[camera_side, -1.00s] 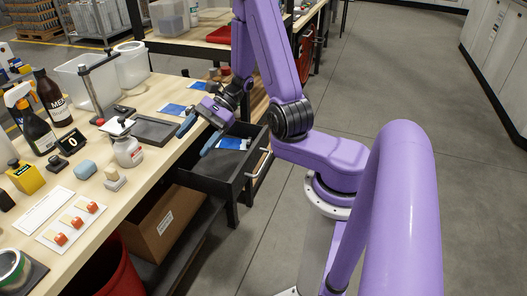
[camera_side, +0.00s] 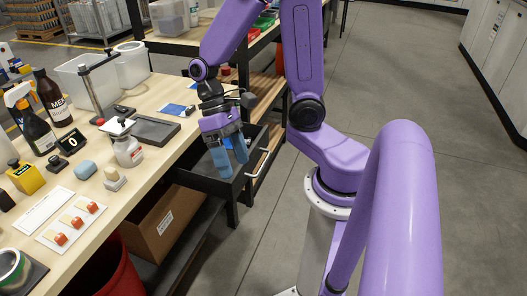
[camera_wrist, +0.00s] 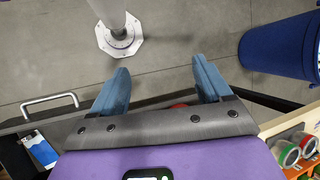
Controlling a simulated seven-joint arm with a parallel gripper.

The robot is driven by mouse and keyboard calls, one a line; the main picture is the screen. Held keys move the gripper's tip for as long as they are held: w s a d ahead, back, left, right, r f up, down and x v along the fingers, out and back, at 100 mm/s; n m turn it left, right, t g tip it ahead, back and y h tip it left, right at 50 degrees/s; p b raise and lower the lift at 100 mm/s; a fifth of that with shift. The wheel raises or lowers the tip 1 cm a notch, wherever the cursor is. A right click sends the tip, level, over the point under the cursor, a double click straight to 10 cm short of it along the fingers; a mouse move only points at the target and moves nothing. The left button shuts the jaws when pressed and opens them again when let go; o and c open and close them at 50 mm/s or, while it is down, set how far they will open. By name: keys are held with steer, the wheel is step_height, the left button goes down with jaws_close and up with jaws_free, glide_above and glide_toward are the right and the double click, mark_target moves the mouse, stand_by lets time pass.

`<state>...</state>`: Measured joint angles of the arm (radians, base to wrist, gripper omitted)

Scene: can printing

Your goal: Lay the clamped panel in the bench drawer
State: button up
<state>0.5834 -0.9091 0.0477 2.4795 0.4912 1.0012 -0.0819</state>
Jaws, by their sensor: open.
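A blue panel with a white patch (camera_wrist: 40,148) lies inside the open bench drawer, in the lower left corner of the wrist view. The drawer (camera_side: 200,178) is dark and pulled out from the bench; in the side view my gripper hides the panel in it. My gripper (camera_side: 232,166) is open and empty over the drawer, its blue fingers pointing down. Another blue sheet (camera_side: 172,109) lies on the bench top.
The drawer handle (camera_side: 257,162) is on its right side. Bottles, a black tray (camera_side: 155,130) and a clamp stand (camera_side: 98,95) crowd the bench. A cardboard box (camera_side: 165,218) sits below the drawer. A blue bin (camera_wrist: 280,45) stands on the floor.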

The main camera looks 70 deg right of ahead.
steer(key=s+r+n+t+h, duration=0.3)
steer(key=s+n, duration=0.4)
steer(key=n, duration=0.5)
steer(key=shift+s+r+t, duration=0.15)
steer(key=shift+r+t, duration=0.3)
steer(key=shift+t, duration=0.65)
